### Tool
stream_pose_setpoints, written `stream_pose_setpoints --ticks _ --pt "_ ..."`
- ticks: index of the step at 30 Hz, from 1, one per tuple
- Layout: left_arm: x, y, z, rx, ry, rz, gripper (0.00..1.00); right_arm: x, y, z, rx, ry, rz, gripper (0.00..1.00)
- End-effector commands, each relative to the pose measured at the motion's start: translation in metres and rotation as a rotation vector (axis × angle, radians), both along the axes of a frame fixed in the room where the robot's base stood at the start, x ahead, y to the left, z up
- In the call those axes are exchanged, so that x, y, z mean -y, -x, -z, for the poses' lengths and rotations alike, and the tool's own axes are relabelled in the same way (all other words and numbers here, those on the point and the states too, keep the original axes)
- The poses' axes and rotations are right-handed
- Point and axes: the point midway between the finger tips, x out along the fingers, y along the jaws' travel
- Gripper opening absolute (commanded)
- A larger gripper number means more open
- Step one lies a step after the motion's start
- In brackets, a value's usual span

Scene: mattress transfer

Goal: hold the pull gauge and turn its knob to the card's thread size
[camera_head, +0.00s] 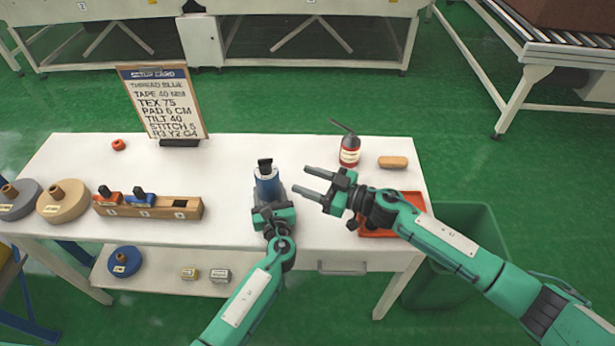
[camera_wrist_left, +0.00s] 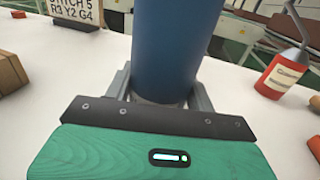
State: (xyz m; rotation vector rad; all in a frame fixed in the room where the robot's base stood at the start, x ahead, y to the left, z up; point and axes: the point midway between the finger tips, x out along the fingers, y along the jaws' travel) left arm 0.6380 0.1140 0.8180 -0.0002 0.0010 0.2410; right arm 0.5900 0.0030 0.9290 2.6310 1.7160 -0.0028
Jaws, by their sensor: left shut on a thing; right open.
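The pull gauge (camera_head: 267,184) is a blue cylinder with a pale top and a black knob (camera_head: 265,164). My left gripper (camera_head: 269,203) is shut around its lower body; the gauge looks upright. In the left wrist view the blue body (camera_wrist_left: 175,45) stands between both fingers (camera_wrist_left: 160,92), and its top is out of frame. My right gripper (camera_head: 299,178) is open and empty, just right of the gauge, fingers pointing left toward it. The setup card (camera_head: 162,103) stands at the back left and reads TEX 75 among other lines. The knob's scale is too small to read.
A red bottle (camera_head: 349,151) with a spout and a tan oblong block (camera_head: 393,162) stand at the back right. A red tray (camera_head: 388,233) lies under my right arm. A green bin (camera_head: 470,225) stands right.

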Motion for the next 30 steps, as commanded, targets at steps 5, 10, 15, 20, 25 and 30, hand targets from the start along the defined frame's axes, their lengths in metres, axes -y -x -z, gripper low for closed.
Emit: stream_pose_setpoints --ticks 5,10,15,20,25,30 --pt "0.000 0.000 -0.001 0.002 0.000 0.000 0.75 0.000 0.000 0.000 0.000 0.000 0.000 0.50" --pt "0.000 0.000 -0.001 0.001 0.000 0.000 0.81 0.000 0.000 0.000 0.000 0.000 0.000 0.50" --pt "0.000 0.001 0.000 0.000 0.000 0.000 0.81 0.000 0.000 0.000 0.000 0.000 0.000 0.50" --pt "0.004 0.017 0.001 -0.001 0.000 0.001 0.81 0.000 0.000 0.000 0.000 0.000 0.000 0.50" --pt "0.012 0.050 0.001 -0.002 0.001 0.001 0.81 0.000 0.000 0.000 0.000 0.000 0.000 0.50" --pt "0.021 0.084 0.000 -0.002 0.001 0.001 0.81 0.000 0.000 0.000 0.000 0.000 0.000 0.50"
